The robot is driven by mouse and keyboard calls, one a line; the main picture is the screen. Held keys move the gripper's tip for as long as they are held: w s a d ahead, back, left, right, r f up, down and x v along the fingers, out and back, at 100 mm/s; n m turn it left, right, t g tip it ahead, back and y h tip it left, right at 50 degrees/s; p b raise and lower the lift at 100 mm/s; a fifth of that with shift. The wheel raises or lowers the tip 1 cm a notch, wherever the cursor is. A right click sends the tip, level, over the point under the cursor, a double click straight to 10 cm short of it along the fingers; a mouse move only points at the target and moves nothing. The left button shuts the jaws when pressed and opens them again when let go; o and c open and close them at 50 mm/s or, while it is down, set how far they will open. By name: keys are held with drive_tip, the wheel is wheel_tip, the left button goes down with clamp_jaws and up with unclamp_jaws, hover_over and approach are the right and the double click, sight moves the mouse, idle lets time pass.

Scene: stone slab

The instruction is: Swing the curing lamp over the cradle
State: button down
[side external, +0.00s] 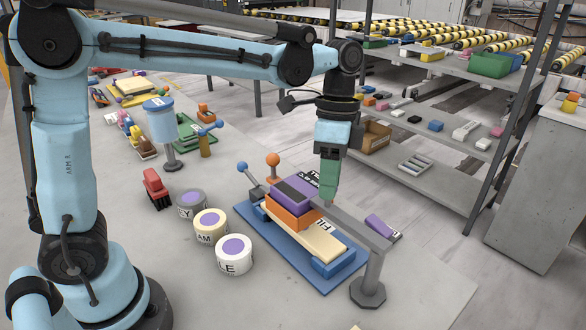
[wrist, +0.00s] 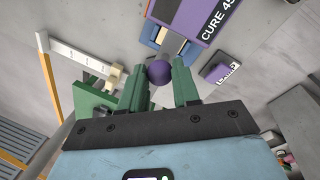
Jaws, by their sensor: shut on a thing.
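The curing lamp has a purple and orange head (side external: 292,200) marked "CURE 45" in the wrist view (wrist: 190,14). A grey arm (side external: 350,225) joins it to a post (side external: 371,272) at the right. The head overlaps the far part of the blue cradle (side external: 335,264), which holds a cream block (side external: 322,240) with black lettering. I cannot tell the gap between head and block. My gripper (side external: 328,200) points down beside the head. In the wrist view its green fingers (wrist: 160,82) are shut on a purple knob (wrist: 159,73); the side view hides the knob.
A loose purple block (side external: 382,227) lies near the post. Two ball-topped levers, blue (side external: 243,167) and orange (side external: 273,159), stand behind the cradle. Several round pots (side external: 235,255) and a red item (side external: 157,188) are to its left. Shelves (side external: 445,140) stand behind.

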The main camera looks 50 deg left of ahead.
drive_tip(key=shift+w, duration=0.3)
drive_tip(key=c, duration=0.8)
unclamp_jaws()
drive_tip(key=r, duration=0.4)
drive_tip(key=w+a+r, duration=0.1)
drive_tip(key=r, duration=0.6)
drive_tip(key=shift+w+a+r, duration=0.15)
drive_tip(key=shift+w+r, duration=0.25)
drive_tip(key=f, duration=0.4)
drive_tip(key=s+d+f, duration=0.1)
drive_tip(key=f, duration=0.3)
drive_tip(key=s+f, duration=0.1)
drive_tip(key=f, duration=0.3)
drive_tip(key=shift+d, duration=0.15)
drive_tip(key=shift+r, duration=0.2)
